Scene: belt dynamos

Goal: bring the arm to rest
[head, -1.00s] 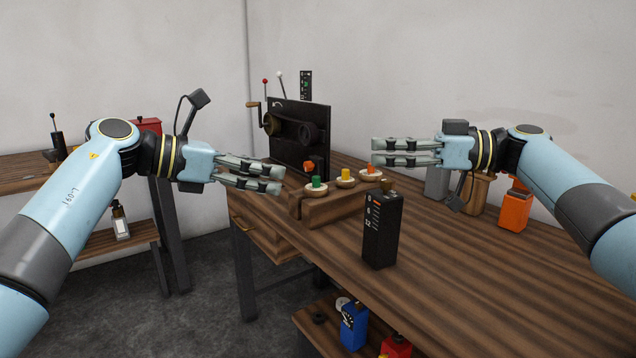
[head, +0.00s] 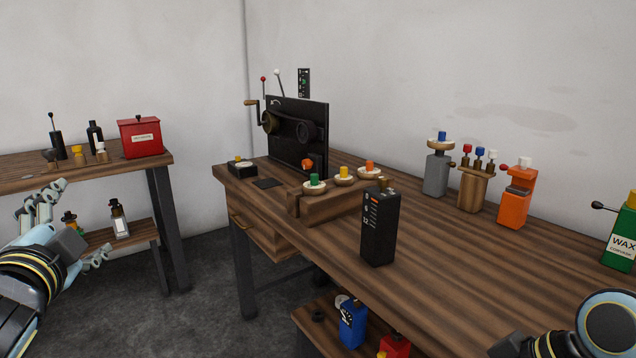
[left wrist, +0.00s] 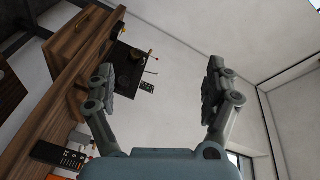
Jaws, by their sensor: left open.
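My left gripper (head: 66,222) is at the left edge of the head view, in front of the side table and clear of the workbench. In the left wrist view its two fingers (left wrist: 160,90) stand wide apart with nothing between them. My right arm shows only as a wrist and joint at the bottom right corner; its gripper fingers are out of view. The black belt dynamo panel (head: 297,138) with its crank and belt stands at the back of the workbench (head: 470,290). Neither arm touches anything that I can see.
A black box (head: 380,228) stands near the bench's front edge beside a wooden block (head: 330,203) with coloured knobs. A grey device (head: 437,175), a wooden holder (head: 474,190), an orange device (head: 516,200) and a green wax can (head: 621,240) line the back. A red box (head: 140,138) sits on the side table.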

